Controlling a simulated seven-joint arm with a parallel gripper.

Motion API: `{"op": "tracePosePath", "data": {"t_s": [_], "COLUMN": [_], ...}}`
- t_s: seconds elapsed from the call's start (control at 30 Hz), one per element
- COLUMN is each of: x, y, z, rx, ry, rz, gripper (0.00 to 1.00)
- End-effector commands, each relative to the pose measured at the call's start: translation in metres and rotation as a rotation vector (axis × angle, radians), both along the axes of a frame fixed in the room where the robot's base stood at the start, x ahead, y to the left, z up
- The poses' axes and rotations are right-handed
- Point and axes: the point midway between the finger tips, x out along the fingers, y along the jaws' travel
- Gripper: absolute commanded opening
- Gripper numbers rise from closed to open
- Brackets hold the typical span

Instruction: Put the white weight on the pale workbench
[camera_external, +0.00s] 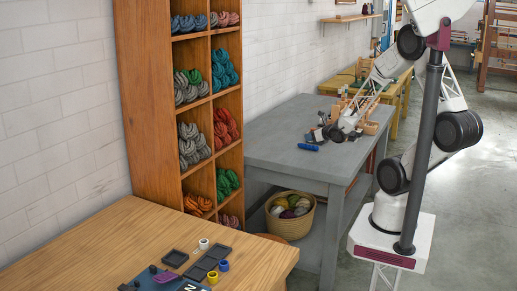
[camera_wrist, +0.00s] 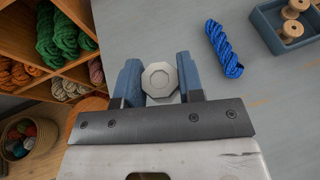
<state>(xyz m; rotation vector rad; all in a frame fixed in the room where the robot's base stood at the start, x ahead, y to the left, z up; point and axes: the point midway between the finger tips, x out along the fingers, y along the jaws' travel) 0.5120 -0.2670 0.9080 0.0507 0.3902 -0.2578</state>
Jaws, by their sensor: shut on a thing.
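A pale, whitish octagonal weight (camera_wrist: 160,80) sits between the two blue fingers of my gripper (camera_wrist: 160,88) in the wrist view. The fingers are shut on its sides. In the external view my gripper (camera_external: 328,134) is low over the far side of the grey workbench (camera_external: 270,138), and the weight is not clear there. The bench top also shows in the wrist view (camera_wrist: 260,125). I cannot tell whether the weight touches the bench.
A blue skein (camera_wrist: 224,50) lies right of my gripper. A blue tray (camera_wrist: 268,28) with wooden spools is further right. A wooden shelf of skeins (camera_external: 160,95) stands left of the bench. A wooden table (camera_external: 100,240) with small pots is in the foreground.

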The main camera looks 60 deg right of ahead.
Motion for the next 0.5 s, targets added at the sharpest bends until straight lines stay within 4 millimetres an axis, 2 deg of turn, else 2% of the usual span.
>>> {"op": "tracePosePath", "data": {"t_s": [0.27,0.5], "x": [0.018,0.046], "y": [0.022,0.059], "z": [0.001,0.001], "rx": [-0.004,-0.011], "ry": [-0.002,-0.003], "rz": [0.064,0.171], "gripper": [0.06,0.06]}}
